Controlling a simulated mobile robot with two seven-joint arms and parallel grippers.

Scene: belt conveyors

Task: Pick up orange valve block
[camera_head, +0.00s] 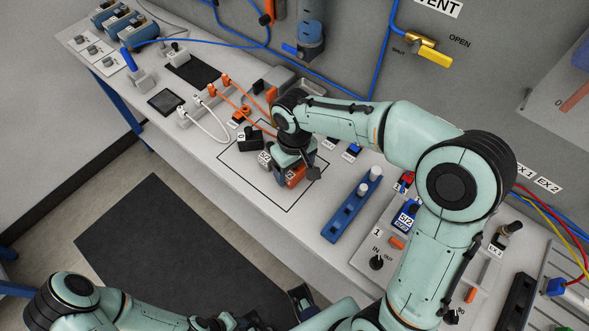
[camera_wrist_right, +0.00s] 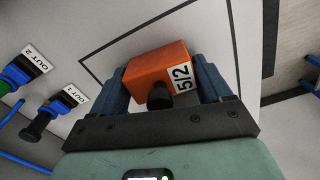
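The orange valve block (camera_wrist_right: 155,68) has a white "5/2" label and a black round knob. In the right wrist view it sits between the two blue-grey fingers of my right gripper (camera_wrist_right: 168,84), with no clear gap on either side. Whether they grip it or only stand around it cannot be told. In the head view the block (camera_head: 297,176) shows partly under my right gripper (camera_head: 287,168), inside the black outlined square on the bench. The wrist hides much of it. My left arm lies low at the bottom edge; its fingers are not clear.
The bench (camera_head: 225,180) also carries a black block (camera_head: 250,138) just left of the gripper, a blue rail (camera_head: 350,210) to the right, and a valve panel with blue "5/2" unit (camera_head: 406,217). Orange and white hoses lie behind. Bare bench shows in front.

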